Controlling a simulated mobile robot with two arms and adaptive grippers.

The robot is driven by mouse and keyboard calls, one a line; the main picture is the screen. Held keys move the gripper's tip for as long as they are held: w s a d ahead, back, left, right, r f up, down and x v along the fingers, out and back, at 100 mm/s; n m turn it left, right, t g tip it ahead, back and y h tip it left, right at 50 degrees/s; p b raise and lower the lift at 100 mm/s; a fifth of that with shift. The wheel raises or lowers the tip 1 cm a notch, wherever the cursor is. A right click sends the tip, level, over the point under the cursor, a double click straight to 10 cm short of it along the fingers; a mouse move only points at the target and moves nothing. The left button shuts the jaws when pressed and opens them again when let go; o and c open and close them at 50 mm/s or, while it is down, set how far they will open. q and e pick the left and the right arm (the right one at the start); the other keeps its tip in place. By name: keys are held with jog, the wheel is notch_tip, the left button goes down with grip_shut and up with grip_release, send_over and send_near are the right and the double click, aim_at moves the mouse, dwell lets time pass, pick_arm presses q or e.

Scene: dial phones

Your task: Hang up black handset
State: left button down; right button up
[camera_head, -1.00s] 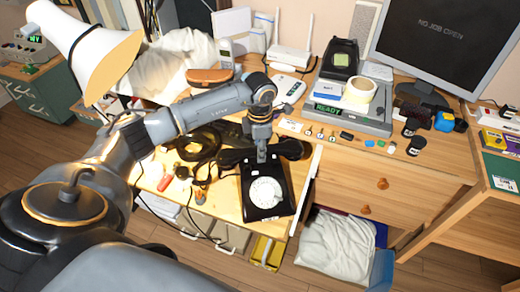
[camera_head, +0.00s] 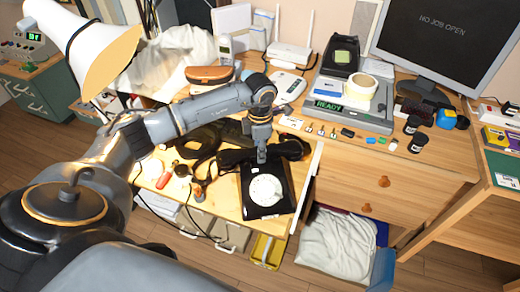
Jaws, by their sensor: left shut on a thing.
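A black dial phone (camera_head: 278,204) with a white round dial (camera_head: 265,190) sits in the pulled-out drawer or low wooden surface at the middle. The black handset (camera_head: 233,157) lies across the back of the phone, in line with its cradle. My left gripper (camera_head: 261,155) points down from above and is shut on the handset near its middle. I cannot tell whether the handset rests on the cradle or hovers just over it, because the gripper hides that spot. My right gripper is not in view.
A grey device with a READY display (camera_head: 328,106) stands on the desk behind right. A white lamp shade (camera_head: 92,52) is at upper left.

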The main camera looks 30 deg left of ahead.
pick_arm(q)
jog(key=shift+f, duration=0.25)
jog(key=c, duration=1)
grip_release()
jog(key=shift+o, duration=0.2)
notch_tip(320, 180, up, 12)
